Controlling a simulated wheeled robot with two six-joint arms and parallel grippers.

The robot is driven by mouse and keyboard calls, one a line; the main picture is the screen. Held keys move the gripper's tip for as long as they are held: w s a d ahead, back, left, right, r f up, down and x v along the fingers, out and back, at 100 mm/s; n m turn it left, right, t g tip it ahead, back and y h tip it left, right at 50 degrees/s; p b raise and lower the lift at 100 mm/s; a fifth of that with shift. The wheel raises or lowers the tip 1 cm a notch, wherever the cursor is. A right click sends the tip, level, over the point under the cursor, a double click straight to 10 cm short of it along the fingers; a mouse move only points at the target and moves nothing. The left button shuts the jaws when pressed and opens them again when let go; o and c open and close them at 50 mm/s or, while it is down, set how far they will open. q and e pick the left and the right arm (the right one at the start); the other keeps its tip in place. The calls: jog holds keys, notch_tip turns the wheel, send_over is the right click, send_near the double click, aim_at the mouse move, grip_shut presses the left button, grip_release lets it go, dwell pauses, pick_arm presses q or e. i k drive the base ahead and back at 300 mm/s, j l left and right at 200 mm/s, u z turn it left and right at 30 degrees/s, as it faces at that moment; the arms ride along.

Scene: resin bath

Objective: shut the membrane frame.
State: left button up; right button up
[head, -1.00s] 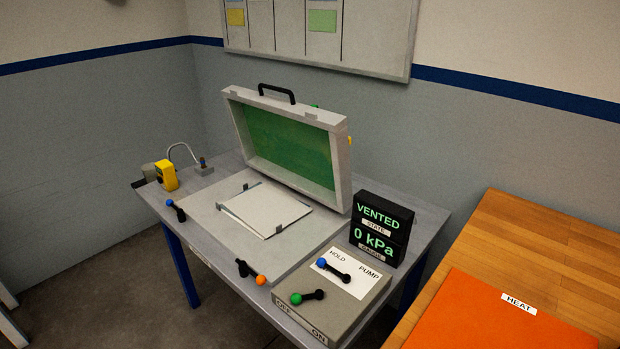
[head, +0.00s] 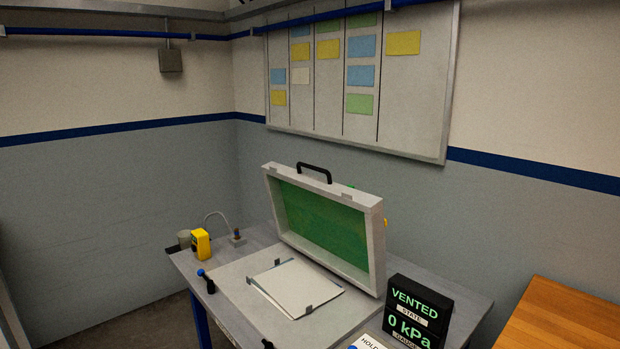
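The membrane frame (head: 375,240) stands open at the back of the table, a pale hinged frame with a green membrane (head: 322,222) inside. It leans up and back, with a black handle (head: 314,170) on its top edge. Below it lies the flat pale bed (head: 236,291) with a white sheet (head: 296,287) held by small grey clips. A blue-knobbed lever (head: 205,280) sits at the bed's left edge. Neither of my grippers is in view.
A black display (head: 414,310) reading VENTED and 0 kPa stands right of the frame. A wooden bench (head: 560,316) is at the right. A board (head: 412,100) hangs behind.

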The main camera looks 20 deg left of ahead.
aim_at(318, 217)
jog(key=u, duration=1.4)
jog(key=i+j+u, duration=0.25)
jog(key=i, duration=0.4)
jog(key=i+u, duration=0.25)
jog(key=i, duration=2)
jog(key=i+z, duration=0.1)
jog(key=i, duration=0.65)
jog(key=i+j+z, duration=0.15)
jog(key=i, duration=0.6)
jog(key=i+z, duration=0.1)
jog(key=z, duration=1.65)
